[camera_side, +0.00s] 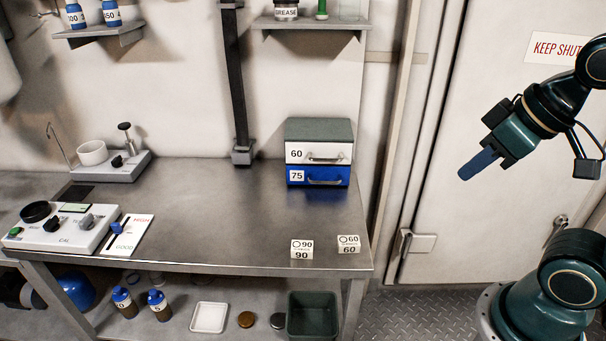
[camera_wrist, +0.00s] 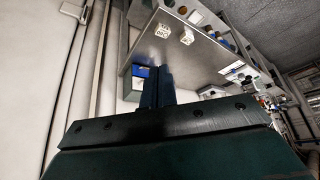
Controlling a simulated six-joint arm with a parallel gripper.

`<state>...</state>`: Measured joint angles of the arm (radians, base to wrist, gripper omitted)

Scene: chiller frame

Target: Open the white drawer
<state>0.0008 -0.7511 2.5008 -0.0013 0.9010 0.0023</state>
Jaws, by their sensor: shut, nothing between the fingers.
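The white drawer (camera_side: 305,153), marked 60, is the upper drawer of a small cabinet (camera_side: 318,130) with a grey-green top at the back right of the bench. It looks shut and has a bar handle. A blue drawer (camera_side: 330,177), marked 75, sits directly below and also looks shut. My gripper (camera_side: 477,165) is shut and empty, in the air to the right of the bench, well apart from the cabinet. In the wrist view my gripper (camera_wrist: 157,75) covers part of the cabinet, and the blue drawer (camera_wrist: 143,72) shows just beside the fingers.
A dark post (camera_side: 238,80) rises left of the cabinet, and a shelf (camera_side: 312,24) hangs above. A calibration unit (camera_side: 62,227) sits at left.

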